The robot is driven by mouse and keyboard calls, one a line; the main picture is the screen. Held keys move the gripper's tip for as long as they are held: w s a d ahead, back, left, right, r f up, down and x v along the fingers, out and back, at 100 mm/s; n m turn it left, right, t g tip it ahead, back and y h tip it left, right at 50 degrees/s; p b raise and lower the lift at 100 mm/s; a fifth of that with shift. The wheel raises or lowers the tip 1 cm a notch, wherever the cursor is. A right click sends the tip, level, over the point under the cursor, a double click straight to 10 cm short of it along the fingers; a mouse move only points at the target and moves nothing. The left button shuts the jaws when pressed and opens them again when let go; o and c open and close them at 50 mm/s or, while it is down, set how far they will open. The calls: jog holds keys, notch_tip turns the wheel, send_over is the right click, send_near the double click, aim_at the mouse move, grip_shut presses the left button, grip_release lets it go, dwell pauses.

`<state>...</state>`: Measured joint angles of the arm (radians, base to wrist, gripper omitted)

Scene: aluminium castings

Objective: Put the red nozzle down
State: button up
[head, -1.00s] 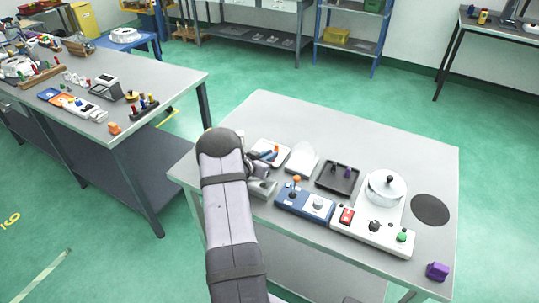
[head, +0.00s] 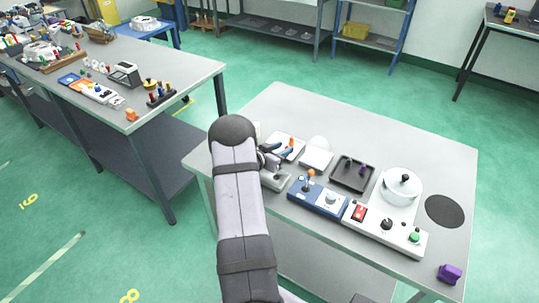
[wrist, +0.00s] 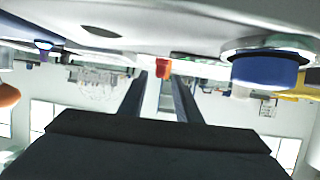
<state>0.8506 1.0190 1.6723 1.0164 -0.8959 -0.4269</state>
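My gripper (head: 268,158) is over the left part of the grey table in the head view, partly hidden behind my own arm. In the wrist view my two dark fingers (wrist: 160,80) stand apart. A small red piece (wrist: 163,68), likely the red nozzle, shows between the fingertips, with a gap beside it on the left. Whether it lies at the tips or beyond them is hard to tell. I cannot make out the red nozzle in the head view.
A white tray with blue and orange tools (head: 286,149) lies beside the gripper. A grey fixture (head: 275,180), a blue unit (head: 318,196), a black tray (head: 353,174), a white pot (head: 402,188) and a purple block (head: 449,273) stand on the table (head: 440,155). Its back is clear.

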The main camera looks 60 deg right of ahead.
jog(key=b+v, duration=0.1)
jog(key=v, duration=0.9)
jog(key=shift+a+b, duration=0.2)
jog(key=shift+b, duration=0.2)
